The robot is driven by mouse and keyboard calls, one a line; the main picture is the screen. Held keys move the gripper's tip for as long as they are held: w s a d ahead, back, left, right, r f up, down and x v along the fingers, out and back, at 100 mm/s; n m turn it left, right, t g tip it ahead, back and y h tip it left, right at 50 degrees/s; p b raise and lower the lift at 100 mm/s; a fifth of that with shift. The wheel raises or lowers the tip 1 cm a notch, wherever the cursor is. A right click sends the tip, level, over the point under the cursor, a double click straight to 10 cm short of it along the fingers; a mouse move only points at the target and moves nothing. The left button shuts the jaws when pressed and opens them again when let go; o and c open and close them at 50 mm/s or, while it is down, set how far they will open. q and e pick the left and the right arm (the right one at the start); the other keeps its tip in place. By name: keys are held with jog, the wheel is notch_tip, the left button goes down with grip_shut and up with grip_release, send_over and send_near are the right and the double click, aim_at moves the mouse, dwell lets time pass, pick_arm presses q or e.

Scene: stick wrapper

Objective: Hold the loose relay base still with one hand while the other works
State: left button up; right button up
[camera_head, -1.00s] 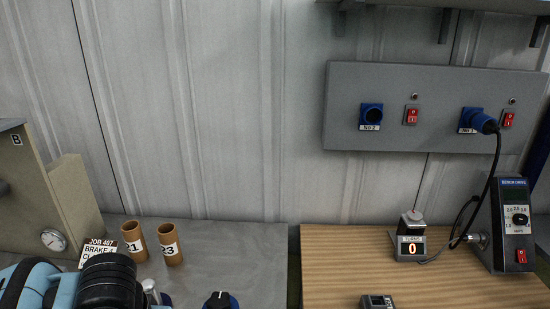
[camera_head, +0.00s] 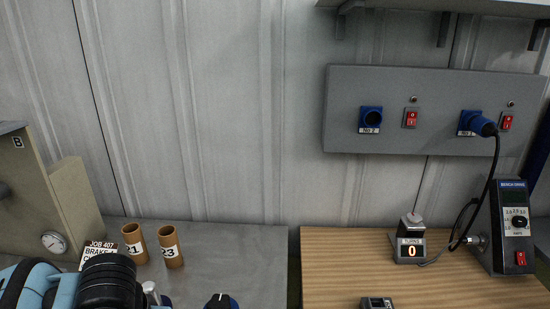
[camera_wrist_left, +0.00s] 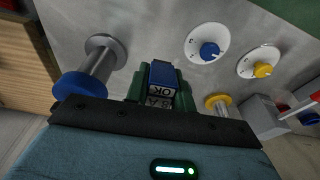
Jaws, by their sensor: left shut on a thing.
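In the left wrist view, my left gripper (camera_wrist_left: 158,98) is shut on a small blue block (camera_wrist_left: 163,77) with a lettered label, which I take to be the relay base. Dark green parts flank the block on both sides; I cannot tell whether they are fingers or part of the base. The gripper's black bar hides the near side. In the head view my left arm (camera_head: 80,285) enters at the lower left, with its fingertips out of sight. My right gripper is not in view.
Near the block are a blue-ended post (camera_wrist_left: 85,75), a yellow post (camera_wrist_left: 218,104), a blue knob (camera_wrist_left: 208,50) and a yellow knob (camera_wrist_left: 262,70). Two cardboard tubes (camera_head: 170,247) stand on the grey bench. A turns counter (camera_head: 410,249) and bench drive (camera_head: 510,235) stand on the wooden top.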

pick_arm(q)
jog(key=shift+t, duration=0.4)
jog(key=shift+w+r+p, duration=0.15)
jog(key=shift+r+p, duration=0.55)
jog(key=shift+r, duration=1.35)
jog(key=shift+r+t+p, duration=0.3)
jog(key=shift+r+p, duration=0.05)
jog(key=shift+r, duration=0.65)
jog(key=shift+f, duration=0.15)
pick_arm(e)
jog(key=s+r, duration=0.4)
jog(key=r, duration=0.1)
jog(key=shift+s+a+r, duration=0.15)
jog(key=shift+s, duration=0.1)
pick_arm(q)
jog(key=shift+f, duration=1.5)
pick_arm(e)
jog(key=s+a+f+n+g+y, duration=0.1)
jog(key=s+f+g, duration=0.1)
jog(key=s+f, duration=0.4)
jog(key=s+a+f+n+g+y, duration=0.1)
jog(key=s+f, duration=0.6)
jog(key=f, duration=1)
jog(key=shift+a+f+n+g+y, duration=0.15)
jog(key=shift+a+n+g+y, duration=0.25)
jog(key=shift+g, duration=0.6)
